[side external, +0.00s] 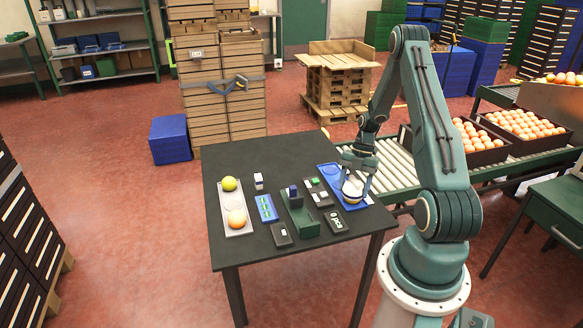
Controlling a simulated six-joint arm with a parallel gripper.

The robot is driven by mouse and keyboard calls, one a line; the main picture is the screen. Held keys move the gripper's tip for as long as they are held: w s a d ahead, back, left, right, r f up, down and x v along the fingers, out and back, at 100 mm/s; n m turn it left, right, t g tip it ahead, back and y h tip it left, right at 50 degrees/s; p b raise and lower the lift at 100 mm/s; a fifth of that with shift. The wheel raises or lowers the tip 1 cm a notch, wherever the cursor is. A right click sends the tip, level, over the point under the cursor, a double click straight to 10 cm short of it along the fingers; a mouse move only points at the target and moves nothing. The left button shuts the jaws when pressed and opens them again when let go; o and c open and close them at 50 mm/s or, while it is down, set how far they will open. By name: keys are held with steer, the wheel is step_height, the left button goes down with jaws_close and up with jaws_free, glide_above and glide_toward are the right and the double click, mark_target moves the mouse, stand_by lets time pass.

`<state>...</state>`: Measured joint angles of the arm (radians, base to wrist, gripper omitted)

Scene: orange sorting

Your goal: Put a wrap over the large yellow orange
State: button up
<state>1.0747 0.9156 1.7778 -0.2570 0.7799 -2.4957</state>
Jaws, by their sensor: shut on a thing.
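A yellow orange (229,184) sits at the far end of a pale grey tray (232,201) on the left of the dark table. My gripper (356,185) is at the table's right side, low over the near end of a blue tray (327,171). It is shut on a pale, rounded, wrap-like thing (352,190), partly hidden by the fingers. I cannot tell whether this thing touches the tray. The yellow orange is bare and well to the left of my gripper.
Between the trays stand a blue device (266,208), a green block-like stand (299,214), a small white box (258,182) and several dark pads. A roller conveyor (395,167) runs behind the table's right side.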

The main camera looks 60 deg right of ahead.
mark_target(355, 180)
steer(key=shift+f, duration=0.5)
stand_by(0.7)
steer(key=o, duration=1.3)
steer(key=shift+r, duration=0.2)
steer(key=shift+r, duration=3.8)
